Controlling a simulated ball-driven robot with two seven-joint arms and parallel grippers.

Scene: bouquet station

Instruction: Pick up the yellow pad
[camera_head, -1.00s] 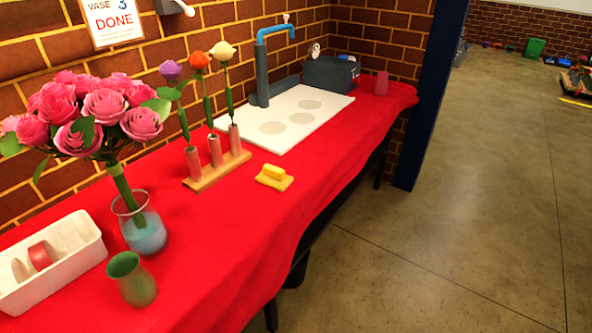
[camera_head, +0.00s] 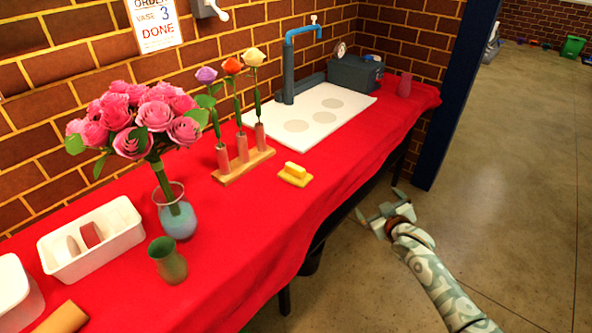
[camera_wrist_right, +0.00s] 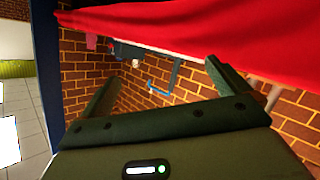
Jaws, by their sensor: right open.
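The yellow pad (camera_head: 295,173) is a small block with a raised grip. It lies on the red cloth of the table (camera_head: 330,180), near the front edge and right of the wooden flower stand. My right gripper (camera_head: 377,207) is open and empty, out past the table's front edge, to the right of the pad and apart from it. In the right wrist view its two dark fingers (camera_wrist_right: 160,88) stand wide apart with nothing between them, and the pad does not show there. My left gripper is not in view.
A wooden stand (camera_head: 243,165) with three flowers is close left of the pad. A glass vase of pink roses (camera_head: 178,220), a green vase (camera_head: 167,262) and a white tray (camera_head: 92,240) stand further left. A white board (camera_head: 310,115) lies behind, by a blue tap (camera_head: 289,60).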

